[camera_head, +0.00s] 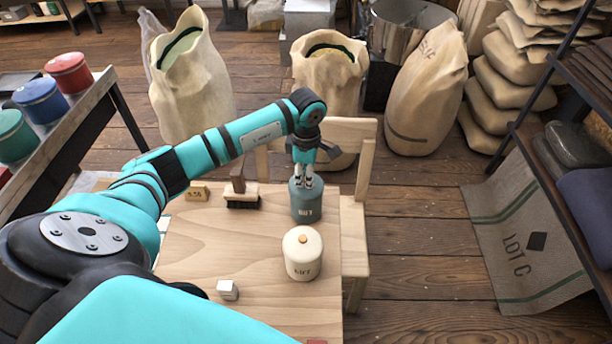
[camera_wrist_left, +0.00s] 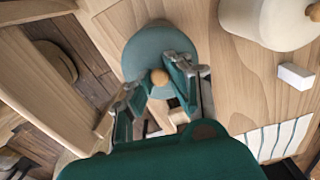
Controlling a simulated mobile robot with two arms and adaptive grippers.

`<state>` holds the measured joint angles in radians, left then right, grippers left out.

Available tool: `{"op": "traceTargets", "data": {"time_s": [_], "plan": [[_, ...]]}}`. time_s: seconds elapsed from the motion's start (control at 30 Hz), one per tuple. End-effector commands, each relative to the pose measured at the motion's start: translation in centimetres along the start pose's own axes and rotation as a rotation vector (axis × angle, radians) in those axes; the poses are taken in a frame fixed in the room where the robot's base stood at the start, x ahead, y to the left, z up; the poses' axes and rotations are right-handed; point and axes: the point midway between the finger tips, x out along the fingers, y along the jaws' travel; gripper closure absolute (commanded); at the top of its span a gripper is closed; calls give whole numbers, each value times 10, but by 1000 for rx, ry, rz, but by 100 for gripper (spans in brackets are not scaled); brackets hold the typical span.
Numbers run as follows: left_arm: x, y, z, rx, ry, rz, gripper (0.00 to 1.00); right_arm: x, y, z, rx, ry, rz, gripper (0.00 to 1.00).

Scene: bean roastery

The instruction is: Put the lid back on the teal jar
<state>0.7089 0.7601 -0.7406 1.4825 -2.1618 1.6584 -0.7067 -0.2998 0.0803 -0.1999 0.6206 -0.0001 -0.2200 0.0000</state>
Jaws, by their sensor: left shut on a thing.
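My left gripper (camera_head: 304,183) points down at the jar's top from above. In the left wrist view its fingers (camera_wrist_left: 160,85) are shut on the small wooden knob of the round teal lid (camera_wrist_left: 150,48). The lid sits over the jar's mouth. The fingers partly hide the rim, so I cannot tell whether the lid is fully seated. My right gripper is in neither view.
A cream lidded jar (camera_head: 303,256) stands just in front of the teal jar. A brush (camera_head: 242,200), a small wooden block (camera_head: 197,192) and a white cube (camera_head: 228,290) are on the table (camera_head: 200,255). A wooden chair (camera_head: 355,225) is close behind and right.

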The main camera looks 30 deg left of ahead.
Motion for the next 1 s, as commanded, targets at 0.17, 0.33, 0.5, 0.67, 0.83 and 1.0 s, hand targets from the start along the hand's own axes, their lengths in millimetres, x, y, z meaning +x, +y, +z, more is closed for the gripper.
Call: {"op": "traceTargets", "data": {"time_s": [0.17,0.33,0.5,0.67,0.83,1.0], "plan": [[0,0,0,0,-1,0,100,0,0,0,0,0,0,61],[0,0,0,0,-1,0,100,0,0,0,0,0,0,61],[0,0,0,0,-1,1,100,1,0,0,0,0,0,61],[2,0,0,0,-2,1,100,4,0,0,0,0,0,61],[2,1,1,0,-2,1,100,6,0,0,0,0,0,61],[2,0,1,0,-2,1,100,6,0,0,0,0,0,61]]}}
